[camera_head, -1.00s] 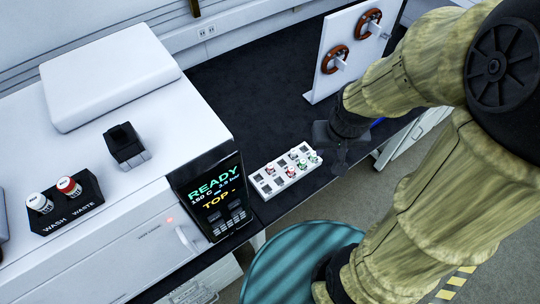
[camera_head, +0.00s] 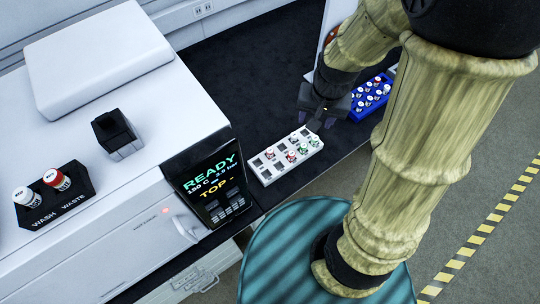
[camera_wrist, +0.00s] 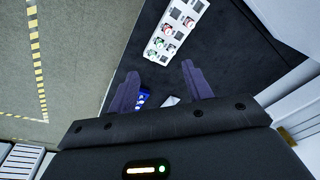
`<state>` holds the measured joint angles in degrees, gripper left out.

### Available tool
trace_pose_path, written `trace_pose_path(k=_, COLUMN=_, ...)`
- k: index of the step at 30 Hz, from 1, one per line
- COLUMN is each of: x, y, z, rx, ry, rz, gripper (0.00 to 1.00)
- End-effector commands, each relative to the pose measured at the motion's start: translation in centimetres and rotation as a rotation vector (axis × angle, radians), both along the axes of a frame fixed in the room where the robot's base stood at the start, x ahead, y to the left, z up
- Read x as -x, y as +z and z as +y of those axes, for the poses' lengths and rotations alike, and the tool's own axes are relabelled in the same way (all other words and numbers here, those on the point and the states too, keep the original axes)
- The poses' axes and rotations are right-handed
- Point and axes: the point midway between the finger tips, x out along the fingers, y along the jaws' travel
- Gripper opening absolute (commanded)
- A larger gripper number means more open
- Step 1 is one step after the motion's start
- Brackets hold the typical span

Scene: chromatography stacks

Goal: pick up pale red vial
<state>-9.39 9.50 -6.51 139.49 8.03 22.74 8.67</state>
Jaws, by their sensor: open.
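A white vial rack (camera_head: 268,176) stands on the dark bench top, with empty slots and several small vials with reddish and green caps. A reddish-capped vial (camera_head: 291,156) shows in the head view. Two reddish vials show in the wrist view, one (camera_wrist: 189,22) farther out and one (camera_wrist: 168,28) nearer; I cannot tell for sure which is the pale red one. Green-capped vials (camera_head: 314,142) sit at the rack's right end. My gripper (camera_head: 318,120) is above and just beyond the rack's right end. In the wrist view its fingers (camera_wrist: 160,84) are apart and empty.
A blue rack (camera_head: 370,97) of white-capped vials stands right of my gripper. A white instrument (camera_head: 140,195) with a READY display (camera_head: 212,185) borders the rack on the left. A teal round stool (camera_head: 275,250) stands in front of the bench.

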Motion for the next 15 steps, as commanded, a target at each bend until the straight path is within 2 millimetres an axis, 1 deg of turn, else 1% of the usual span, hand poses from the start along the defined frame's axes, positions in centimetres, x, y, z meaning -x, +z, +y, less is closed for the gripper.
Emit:
trace_pose_path(k=1, x=-1.1, y=-2.1, z=1.2, rx=-0.012, ry=-0.052, rz=0.032, gripper=0.50)
trace_pose_path(k=5, x=-3.8, y=-6.0, z=4.0, rx=-0.030, ry=-0.224, rz=0.099, gripper=0.50)
trace_pose_path(k=9, x=-6.2, y=-10.3, z=7.2, rx=-0.022, ry=-0.399, rz=0.144, gripper=0.50)
trace_pose_path(k=12, x=-7.5, y=-12.8, z=9.2, rx=-0.011, ry=-0.498, rz=0.156, gripper=0.50)
trace_pose_path(k=15, x=-8.3, y=-14.2, z=10.6, rx=-0.003, ry=-0.561, rz=0.156, gripper=0.50)
